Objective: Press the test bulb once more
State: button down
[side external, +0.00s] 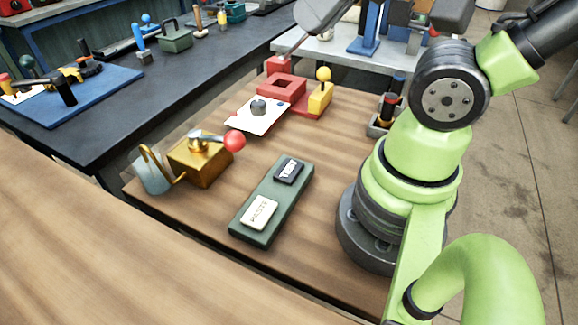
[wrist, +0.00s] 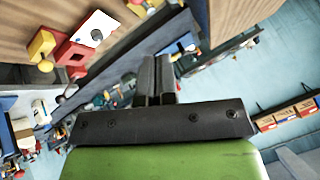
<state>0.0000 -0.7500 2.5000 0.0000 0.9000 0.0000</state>
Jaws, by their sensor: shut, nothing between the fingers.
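No part is plainly marked as the test bulb. A dark grey dome (side external: 258,106) sits on a white plate (side external: 272,120) at the back of the wooden bench, and a red ball (side external: 235,141) sits at the end of a metal lever on a brass box (side external: 200,162). I cannot tell which of them, if either, is the bulb. The white plate also shows at the top left of the wrist view (wrist: 88,30). My gripper (wrist: 157,62) is shut and empty in the wrist view, apart from the plate. It is outside the side view.
A red block (side external: 283,85) and a yellow block with a ball-topped lever (side external: 320,97) stand behind the plate. A green tray (side external: 272,200) with two labelled pads lies in front. Bare wood lies around the tray.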

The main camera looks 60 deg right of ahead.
jog(key=m+g+y, duration=0.3)
jog(key=m+y, duration=0.3)
jog(key=m, duration=2.2)
send_over(273, 175)
jog(key=s+d, duration=0.2)
jog(key=d, duration=0.1)
notch_tip(273, 175, down, 17)
jog(key=shift+w+d, duration=0.1)
jog(key=shift+w, duration=0.1)
jog(key=shift+f, duration=0.15)
jog(key=shift+f, duration=4.3)
jog(key=shift+f, duration=0.4)
